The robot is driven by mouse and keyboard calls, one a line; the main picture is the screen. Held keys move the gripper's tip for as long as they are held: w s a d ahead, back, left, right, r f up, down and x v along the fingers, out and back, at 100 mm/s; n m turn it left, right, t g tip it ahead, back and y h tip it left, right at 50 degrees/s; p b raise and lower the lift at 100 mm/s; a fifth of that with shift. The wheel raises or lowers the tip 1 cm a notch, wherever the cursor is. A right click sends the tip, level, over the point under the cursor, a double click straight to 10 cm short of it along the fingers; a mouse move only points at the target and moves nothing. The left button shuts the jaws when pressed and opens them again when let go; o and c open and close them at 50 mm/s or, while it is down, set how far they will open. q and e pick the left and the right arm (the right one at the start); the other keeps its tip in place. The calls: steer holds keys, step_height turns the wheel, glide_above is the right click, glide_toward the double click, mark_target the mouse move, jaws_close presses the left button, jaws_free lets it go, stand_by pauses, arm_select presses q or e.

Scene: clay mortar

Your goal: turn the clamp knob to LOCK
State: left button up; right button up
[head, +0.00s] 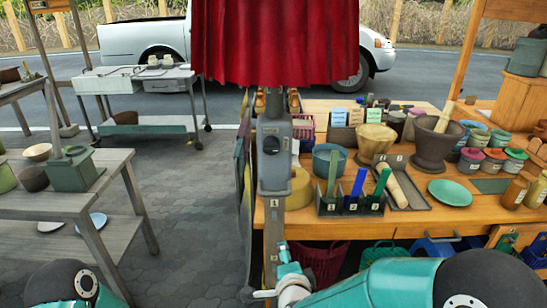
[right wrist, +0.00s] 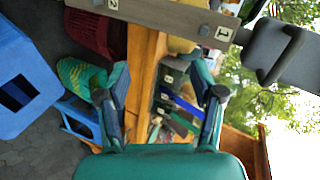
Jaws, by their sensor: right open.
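The LOCK mark cannot be read. In the right wrist view the post (right wrist: 180,14) crosses the top, with labels 1 and 2, and the dark grey clamp part (right wrist: 278,50) is at upper right. My right gripper (right wrist: 168,82) is open and empty, with the clamp outside its fingers. In the head view it is small, in front of the post's lower part (head: 284,250). My left gripper is out of view; only my left arm shows.
A grey table (head: 60,200) stands left. Red cloth (head: 275,40) hangs above the clamp. The paved floor between is clear.

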steer(key=s+a+r+m+t+h, duration=0.15)
steer(key=r+m, duration=0.25)
steer(key=r, duration=0.4)
steer(key=a+r+m+t, duration=0.2)
steer(key=a+r+m, duration=0.1)
steer(key=r, duration=0.5)
steer(key=m+t+h, duration=0.2)
steer(key=m, duration=0.4)
glide_toward(270, 148)
steer(key=shift+y, duration=0.25)
steer(key=w+p, duration=0.1)
steer(key=w, duration=0.2)
steer(key=w+p, duration=0.1)
steer(key=w, duration=0.2)
steer(key=w+d+p, duration=0.1)
steer(key=w+p, duration=0.1)
steer(key=w, duration=0.1)
steer(key=shift+r, duration=0.15)
